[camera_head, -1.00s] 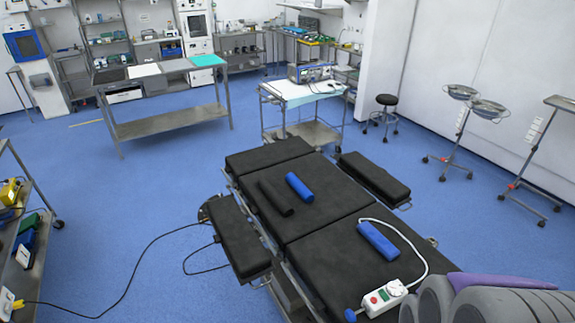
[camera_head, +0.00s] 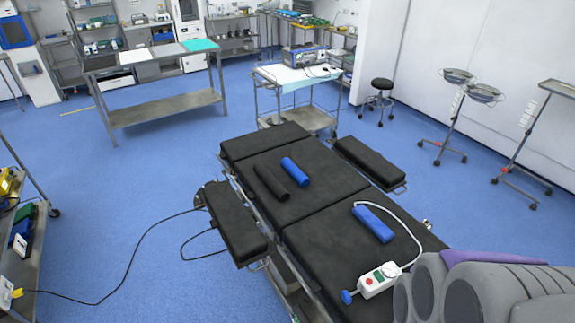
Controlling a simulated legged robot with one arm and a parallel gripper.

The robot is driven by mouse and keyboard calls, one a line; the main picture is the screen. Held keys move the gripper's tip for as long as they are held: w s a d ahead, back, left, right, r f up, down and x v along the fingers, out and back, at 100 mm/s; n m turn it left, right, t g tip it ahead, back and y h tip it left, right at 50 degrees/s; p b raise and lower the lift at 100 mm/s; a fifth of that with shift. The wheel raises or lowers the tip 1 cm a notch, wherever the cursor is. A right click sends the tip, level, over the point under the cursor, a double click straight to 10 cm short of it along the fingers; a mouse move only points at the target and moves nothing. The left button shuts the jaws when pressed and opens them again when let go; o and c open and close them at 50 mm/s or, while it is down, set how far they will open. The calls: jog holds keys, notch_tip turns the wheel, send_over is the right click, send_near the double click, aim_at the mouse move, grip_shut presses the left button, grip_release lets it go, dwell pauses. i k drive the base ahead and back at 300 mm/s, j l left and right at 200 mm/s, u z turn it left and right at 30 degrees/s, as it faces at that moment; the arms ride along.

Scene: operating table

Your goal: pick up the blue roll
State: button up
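A short blue roll (camera_head: 296,172) lies on the black operating table (camera_head: 316,205), on its upper middle section. A longer black roll (camera_head: 271,183) lies just left of it, roughly parallel, with a small gap. A second blue object (camera_head: 374,223), longer and block-like, lies nearer on the table, with a white cable curving beside it. Grey rounded parts, which look like my arm, fill the lower right corner. My gripper itself is not in view, and nothing is seen touching the blue roll.
A white control box (camera_head: 379,281) with a blue knob lies on the table's near part. Padded side boards (camera_head: 235,222) flank the table. A cart (camera_head: 296,85) stands behind it, a stool (camera_head: 379,98) and tray stands at the right. Blue floor is open at left; a black cable crosses it.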

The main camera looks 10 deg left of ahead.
aim_at(301, 178)
jog(key=k+j, duration=0.1)
jog(key=j, duration=0.8)
jog(key=i+j, duration=0.25)
jog(key=j, duration=0.15)
jog(key=i+j+z, duration=0.15)
jog(key=i+j, duration=0.35)
jog(key=j, duration=0.35)
jog(key=i+z, duration=0.1)
jog(key=i, duration=0.5)
jog(key=j, duration=0.05)
